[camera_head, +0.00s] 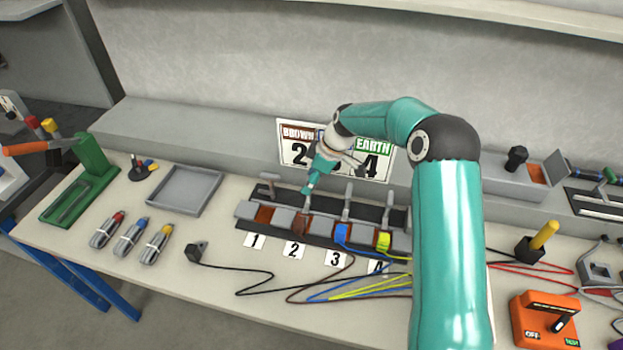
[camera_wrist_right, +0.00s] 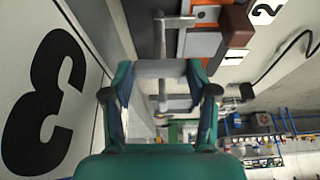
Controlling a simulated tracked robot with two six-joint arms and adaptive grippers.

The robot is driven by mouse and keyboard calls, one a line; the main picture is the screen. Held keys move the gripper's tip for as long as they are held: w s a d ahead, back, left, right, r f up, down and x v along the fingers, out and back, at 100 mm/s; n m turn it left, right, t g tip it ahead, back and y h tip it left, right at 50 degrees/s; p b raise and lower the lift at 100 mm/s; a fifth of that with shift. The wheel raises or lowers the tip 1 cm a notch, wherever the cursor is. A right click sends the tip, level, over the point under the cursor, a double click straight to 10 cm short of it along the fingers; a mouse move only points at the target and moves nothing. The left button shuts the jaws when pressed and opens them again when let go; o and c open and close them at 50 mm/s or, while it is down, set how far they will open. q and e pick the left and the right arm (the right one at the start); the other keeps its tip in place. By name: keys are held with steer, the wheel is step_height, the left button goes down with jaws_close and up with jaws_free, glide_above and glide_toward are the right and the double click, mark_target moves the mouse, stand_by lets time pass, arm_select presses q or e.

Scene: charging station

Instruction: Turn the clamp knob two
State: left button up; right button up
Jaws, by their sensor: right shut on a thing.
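The clamp strip (camera_head: 243,210) lies on the bench with number cards in front of it. My right gripper (camera_head: 308,190) reaches down from the right over clamp two, behind the card marked 2 (camera_head: 292,250). It is shut on clamp knob two (camera_wrist_right: 160,68), a grey bar between the teal fingers in the wrist view. The gripper hides most of this knob in the head view. A brown block (camera_head: 302,227) sits in clamp two and also shows in the wrist view (camera_wrist_right: 238,25). My left gripper is not in view.
Neighbouring knobs one (camera_head: 268,179) and three (camera_head: 347,197) stand close on each side. Blue (camera_head: 341,234) and yellow-green (camera_head: 383,241) wire ends sit in clamps three and four. A sign (camera_head: 295,150) stands behind. Wires cross the bench in front. A grey tray (camera_head: 184,190) lies left.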

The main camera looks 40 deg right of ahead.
steer(key=m+h+b, duration=0.1)
steer(key=m+b, duration=0.1)
steer(key=b, duration=0.1)
steer(key=shift+f+m+t, duration=0.15)
steer(key=shift+m+t, duration=0.15)
steer(key=shift+m, duration=0.1)
steer(key=m+h+b, duration=0.1)
steer(key=m+b, duration=0.1)
steer(key=m, duration=0.1)
steer(key=shift+a+b, duration=0.2)
steer(key=shift+b, duration=0.15)
steer(key=m+h+b, duration=0.2)
steer(key=m+b, duration=0.3)
steer(key=shift+a+m, duration=0.15)
steer(key=shift+m, duration=0.25)
steer(key=m+h+b, duration=0.1)
steer(key=m+b, duration=0.1)
steer(key=shift+w+a+m, duration=0.1)
steer(key=shift+m, duration=0.3)
steer(key=shift+w+r+m+g+h+b, duration=0.15)
steer(key=shift+m+g+h+b, duration=0.2)
steer(key=shift+m, duration=0.55)
steer(key=shift+s+r+m+g+h+b, duration=0.15)
steer(key=shift+m+g+h+b, duration=0.2)
steer(key=shift+m, duration=0.55)
steer(key=o, duration=0.9)
